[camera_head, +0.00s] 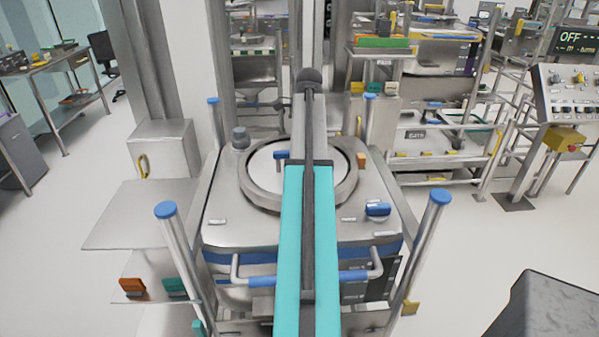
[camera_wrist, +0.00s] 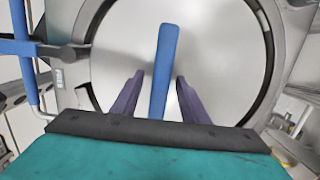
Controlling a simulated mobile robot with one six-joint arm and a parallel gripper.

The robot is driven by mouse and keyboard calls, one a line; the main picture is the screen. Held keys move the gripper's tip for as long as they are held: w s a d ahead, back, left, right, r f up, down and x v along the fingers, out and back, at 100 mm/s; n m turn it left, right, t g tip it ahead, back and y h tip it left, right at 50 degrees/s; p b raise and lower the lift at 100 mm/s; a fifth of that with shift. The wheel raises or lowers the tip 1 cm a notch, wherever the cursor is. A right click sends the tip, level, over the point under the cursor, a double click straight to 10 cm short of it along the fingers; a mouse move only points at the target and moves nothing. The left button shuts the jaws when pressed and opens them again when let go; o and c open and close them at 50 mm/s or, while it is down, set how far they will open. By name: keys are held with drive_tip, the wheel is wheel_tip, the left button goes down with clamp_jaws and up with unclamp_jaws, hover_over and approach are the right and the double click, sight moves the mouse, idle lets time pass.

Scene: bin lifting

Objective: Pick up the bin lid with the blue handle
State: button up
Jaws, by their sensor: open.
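The bin lid (camera_wrist: 215,50) is a round, pale metal disc in a dark-edged ring. In the head view the lid (camera_head: 264,170) sits in the top of the metal bin, partly hidden by my arm. Its blue handle (camera_wrist: 162,72) is a straight bar in the wrist view. A bit of blue handle (camera_head: 281,155) shows beside my arm in the head view. My gripper (camera_wrist: 156,88) is open, with one dark finger on each side of the handle and a gap on both sides. Whether the fingertips are level with the handle, I cannot tell.
The metal bin body (camera_head: 225,215) has a blue-gripped front bar (camera_head: 262,281) and blue-capped posts (camera_head: 166,211) around it. A blue knob (camera_head: 377,209) stands on its top at right. Metal racks (camera_head: 440,155) fill the back.

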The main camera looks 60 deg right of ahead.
drive_tip(key=shift+c, duration=0.2)
clamp_jaws()
idle(1.5)
